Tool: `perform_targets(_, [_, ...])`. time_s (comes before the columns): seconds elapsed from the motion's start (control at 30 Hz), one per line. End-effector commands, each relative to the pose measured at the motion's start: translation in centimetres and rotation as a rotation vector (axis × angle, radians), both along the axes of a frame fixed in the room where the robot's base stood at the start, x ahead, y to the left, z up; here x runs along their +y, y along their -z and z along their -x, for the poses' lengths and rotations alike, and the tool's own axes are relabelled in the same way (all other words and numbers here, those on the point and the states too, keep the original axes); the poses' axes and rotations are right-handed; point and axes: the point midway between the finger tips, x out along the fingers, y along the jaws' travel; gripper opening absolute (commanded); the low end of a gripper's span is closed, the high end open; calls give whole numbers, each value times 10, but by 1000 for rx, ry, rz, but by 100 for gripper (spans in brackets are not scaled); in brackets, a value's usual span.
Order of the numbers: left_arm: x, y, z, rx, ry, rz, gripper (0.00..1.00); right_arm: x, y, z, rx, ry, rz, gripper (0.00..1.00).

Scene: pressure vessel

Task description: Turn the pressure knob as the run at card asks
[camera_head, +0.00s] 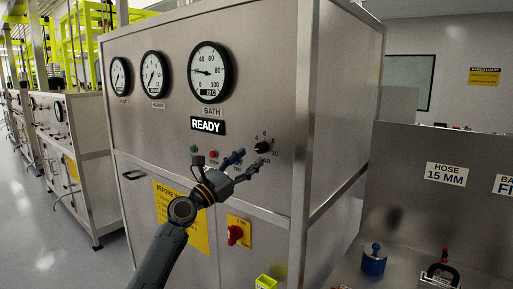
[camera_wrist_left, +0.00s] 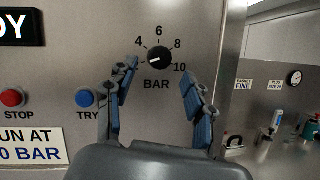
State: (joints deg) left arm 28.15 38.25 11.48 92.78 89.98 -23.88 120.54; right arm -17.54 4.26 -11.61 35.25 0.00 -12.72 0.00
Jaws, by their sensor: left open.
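The black pressure knob (camera_head: 262,147) is on the steel panel, right of the buttons. In the left wrist view the knob (camera_wrist_left: 159,58) has a white mark pointing left and slightly down, below the 4. The scale shows 4, 6, 8 and 10 over "BAR"; a finger covers its lower left. The run at card (camera_wrist_left: 32,145) is cut off at the left edge; "UN AT" and "0 BAR" are readable. My left gripper (camera_head: 250,161) is open and empty in front of the panel, its fingers (camera_wrist_left: 161,72) on either side of the knob's line, apart from it. My right gripper is out of view.
A READY display (camera_head: 207,125) and several gauges (camera_head: 210,72) sit above. Red STOP (camera_wrist_left: 12,98) and blue TRY (camera_wrist_left: 86,98) buttons are left of the knob. A red switch (camera_head: 235,234) is below. A side bench at right holds a blue-topped item (camera_head: 374,262).

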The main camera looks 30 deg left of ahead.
Motion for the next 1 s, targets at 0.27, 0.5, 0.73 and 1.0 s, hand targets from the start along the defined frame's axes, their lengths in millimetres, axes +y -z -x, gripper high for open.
perform_targets(0.27, [-7, -14, -32, 0, 0, 0, 53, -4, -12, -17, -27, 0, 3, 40])
perform_targets(0.5, [-8, -15, -37, 1, -1, -1, 53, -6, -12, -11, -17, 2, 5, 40])
perform_targets(0.73, [-8, -14, -37, 1, -1, -1, 37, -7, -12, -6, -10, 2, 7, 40])
perform_targets(1.0, [-8, -14, -36, 1, 0, -2, 0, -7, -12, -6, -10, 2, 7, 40])
